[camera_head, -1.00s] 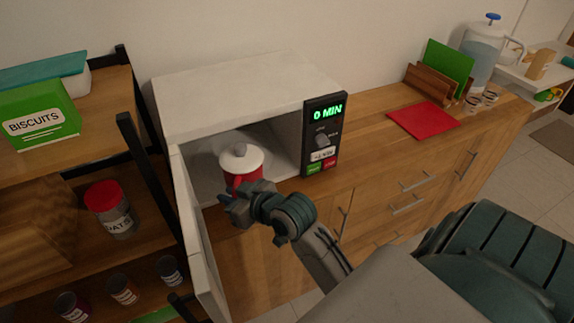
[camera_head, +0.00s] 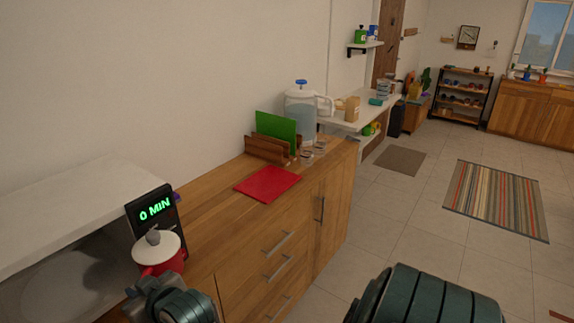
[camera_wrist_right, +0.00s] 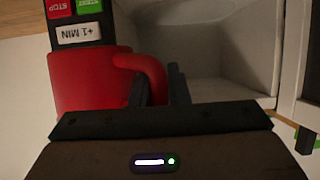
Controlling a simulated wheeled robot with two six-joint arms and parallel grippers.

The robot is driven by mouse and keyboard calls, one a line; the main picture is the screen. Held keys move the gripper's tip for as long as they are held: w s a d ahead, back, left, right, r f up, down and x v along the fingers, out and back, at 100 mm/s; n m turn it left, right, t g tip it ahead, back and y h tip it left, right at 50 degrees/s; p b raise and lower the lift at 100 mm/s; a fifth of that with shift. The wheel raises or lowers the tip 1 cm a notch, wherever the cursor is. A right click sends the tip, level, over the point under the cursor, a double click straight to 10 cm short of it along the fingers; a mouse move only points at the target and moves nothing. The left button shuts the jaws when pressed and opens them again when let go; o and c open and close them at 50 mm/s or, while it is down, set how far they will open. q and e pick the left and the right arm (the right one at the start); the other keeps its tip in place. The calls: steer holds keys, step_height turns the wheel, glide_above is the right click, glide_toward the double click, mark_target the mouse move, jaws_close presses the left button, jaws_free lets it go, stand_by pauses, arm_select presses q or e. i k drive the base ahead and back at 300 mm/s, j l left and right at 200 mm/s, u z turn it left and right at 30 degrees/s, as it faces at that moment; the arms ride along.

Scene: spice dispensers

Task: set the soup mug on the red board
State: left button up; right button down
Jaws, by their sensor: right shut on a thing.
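The soup mug (camera_head: 170,263) is red with a white lid and grey knob. It is upright in front of the microwave's control panel in the head view. My right gripper (camera_head: 145,290) is shut on its handle. In the right wrist view the red mug body (camera_wrist_right: 88,82) is at the left, and its handle lies between the fingers of my right gripper (camera_wrist_right: 160,85). The red board (camera_head: 268,184) lies flat and bare on the wooden counter, to the right of the mug. My left gripper is not in view.
The microwave (camera_head: 70,210) stands open at the left, showing 0 MIN.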

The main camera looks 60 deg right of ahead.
mark_target(269, 185)
steer(key=l+z, duration=0.25)
steer(key=z, duration=0.15)
steer(key=l+z, duration=0.35)
steer(key=i+l+z, duration=0.1)
steer(key=z, duration=0.3)
steer(key=i+l+z, duration=0.1)
steer(key=i+l, duration=0.25)
steer(key=i+u, duration=0.25)
steer(key=i+l+u, duration=0.1)
steer(key=i+u, duration=0.15)
steer(key=i, duration=0.2)
